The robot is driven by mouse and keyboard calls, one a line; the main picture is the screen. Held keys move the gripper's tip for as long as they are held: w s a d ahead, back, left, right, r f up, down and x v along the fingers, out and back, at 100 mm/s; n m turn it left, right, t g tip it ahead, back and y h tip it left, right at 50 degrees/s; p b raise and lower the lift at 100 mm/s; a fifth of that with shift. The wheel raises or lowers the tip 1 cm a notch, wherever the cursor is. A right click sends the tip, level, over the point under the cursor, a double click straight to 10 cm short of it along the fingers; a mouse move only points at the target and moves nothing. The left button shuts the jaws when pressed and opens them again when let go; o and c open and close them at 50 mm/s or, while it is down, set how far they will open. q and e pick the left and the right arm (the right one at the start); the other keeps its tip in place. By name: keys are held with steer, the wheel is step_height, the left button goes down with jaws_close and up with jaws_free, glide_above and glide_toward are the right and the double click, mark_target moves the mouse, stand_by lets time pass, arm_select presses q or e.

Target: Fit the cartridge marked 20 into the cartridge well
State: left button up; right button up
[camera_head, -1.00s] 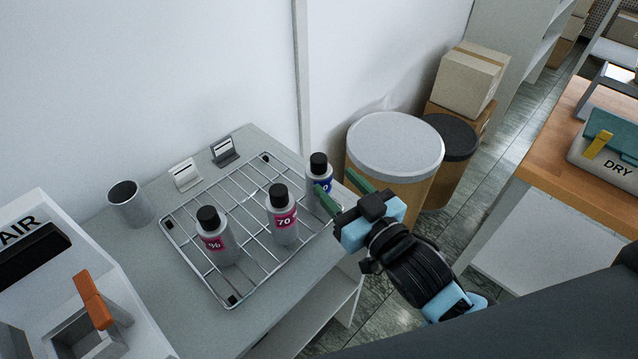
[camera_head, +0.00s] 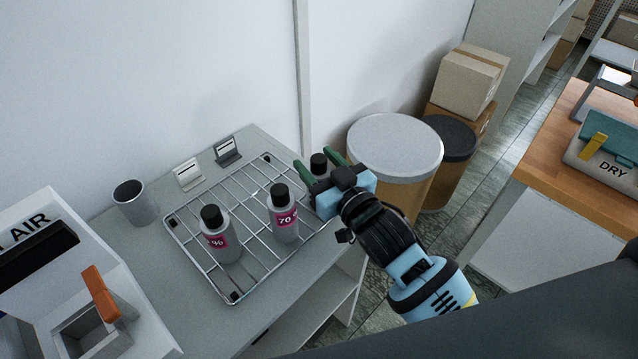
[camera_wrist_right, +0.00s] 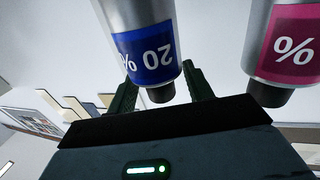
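The cartridge marked 20 is a silver bottle with a blue label and black cap (camera_head: 318,163). It stands at the right end of the wire rack (camera_head: 237,298), mostly hidden behind my right gripper (camera_head: 320,166) in the head view. The right wrist view shows its blue 20% label (camera_wrist_right: 147,52) upside down. My right gripper (camera_wrist_right: 160,90) is open, its green fingers on either side of the cartridge near the cap. Whether they touch it, I cannot tell. A square grey opening (camera_head: 85,328), possibly the cartridge well, sits beside an orange lever (camera_head: 101,293). My left gripper is out of view.
A pink-labelled 70 cartridge (camera_head: 284,218) and another pink-labelled cartridge (camera_head: 220,240) stand on the rack. A grey cup (camera_head: 134,205) and two small card holders (camera_head: 188,174) stand behind. A white AIR unit (camera_head: 140,325) is at left; drums (camera_head: 395,147) stand beyond.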

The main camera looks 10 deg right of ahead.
jaws_close()
steer(key=shift+r, duration=0.1)
steer(key=shift+r, duration=0.4)
step_height(320, 180, up, 3)
steer(key=shift+s+d+f, duration=0.1)
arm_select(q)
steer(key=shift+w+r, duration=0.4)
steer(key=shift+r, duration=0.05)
arm_select(e)
steer(key=w+d+r+v, duration=0.1)
steer(key=d+v, duration=0.1)
steer(key=v, duration=1.3)
steer(key=shift+s+d+r, duration=0.15)
steer(key=shift+d+r, duration=0.05)
steer(key=shift+d, duration=0.3)
